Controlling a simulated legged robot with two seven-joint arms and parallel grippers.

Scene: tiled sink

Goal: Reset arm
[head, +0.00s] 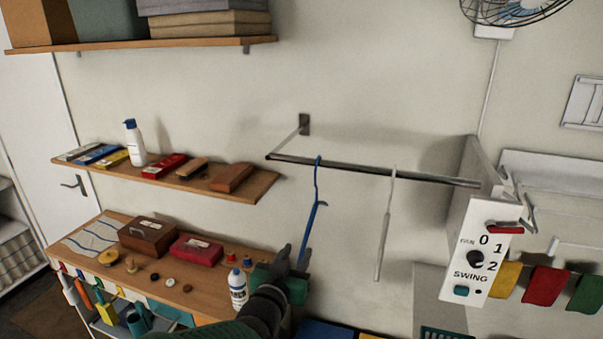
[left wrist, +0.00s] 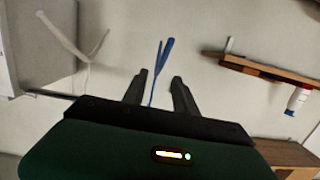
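My left gripper (head: 294,256) reaches up from the bottom of the head view, just below the blue hanger. In the left wrist view its two dark fingers (left wrist: 159,80) stand apart with a gap between them. The blue hanger (head: 311,218) hangs from the metal rail (head: 375,170). It also shows in the left wrist view (left wrist: 162,58), seen through and above the finger gap; I see no finger closed on it. A white hanger (head: 385,230) hangs further right on the rail. My right gripper is not in view.
A wooden workbench (head: 95,240) with boxes, knobs and a white bottle (head: 238,290) is left of my gripper.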

